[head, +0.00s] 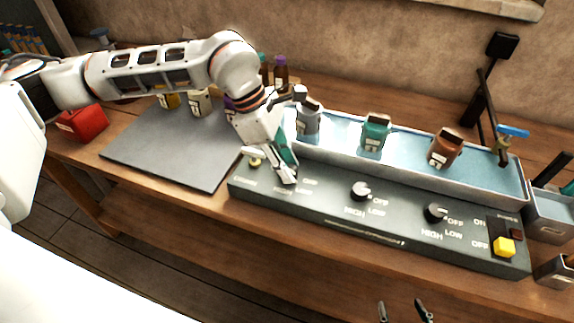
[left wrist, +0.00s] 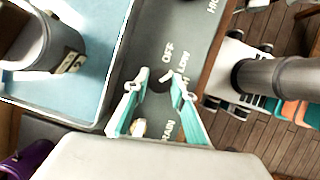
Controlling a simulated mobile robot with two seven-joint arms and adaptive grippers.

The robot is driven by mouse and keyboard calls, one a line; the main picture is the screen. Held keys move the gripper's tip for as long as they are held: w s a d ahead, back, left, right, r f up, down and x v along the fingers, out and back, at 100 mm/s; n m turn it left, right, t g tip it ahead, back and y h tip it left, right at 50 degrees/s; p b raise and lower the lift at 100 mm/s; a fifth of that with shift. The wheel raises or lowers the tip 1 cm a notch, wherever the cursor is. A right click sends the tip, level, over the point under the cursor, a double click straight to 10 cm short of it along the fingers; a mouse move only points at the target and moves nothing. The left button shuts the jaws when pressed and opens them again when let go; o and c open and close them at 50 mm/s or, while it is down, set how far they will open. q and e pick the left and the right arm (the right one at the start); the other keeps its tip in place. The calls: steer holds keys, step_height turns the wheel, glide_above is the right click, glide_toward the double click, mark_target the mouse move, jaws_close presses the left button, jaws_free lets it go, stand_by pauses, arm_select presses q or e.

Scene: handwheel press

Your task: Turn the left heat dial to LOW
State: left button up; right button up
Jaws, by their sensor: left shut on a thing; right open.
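The dark control panel (head: 330,215) runs along the table's front, under a long tray. My left gripper (head: 284,178) points down at its left end and is shut on the left heat dial, which its fingers hide in the head view. In the left wrist view the teal-padded fingers (left wrist: 158,85) stand either side of the dark dial, with OFF and LOW printed beside it. Which way the dial points cannot be told. The middle dial (head: 361,190) and right dial (head: 436,213) are in plain view. My right gripper (head: 403,312) is open and empty at the bottom edge.
A small brass-coloured knob (head: 255,162) sits just left of my left gripper. The blue-lined tray (head: 410,176) behind holds several labelled jars. A yellow switch (head: 503,246) is at the panel's right end. A grey mat (head: 165,145) lies to the left.

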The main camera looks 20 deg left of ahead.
arm_select(q)
steer(key=shift+m, duration=0.6)
steer(key=shift+g, duration=0.3)
steer(key=o, duration=1.1)
steer(key=v, duration=1.2)
steer(key=shift+r, duration=0.1)
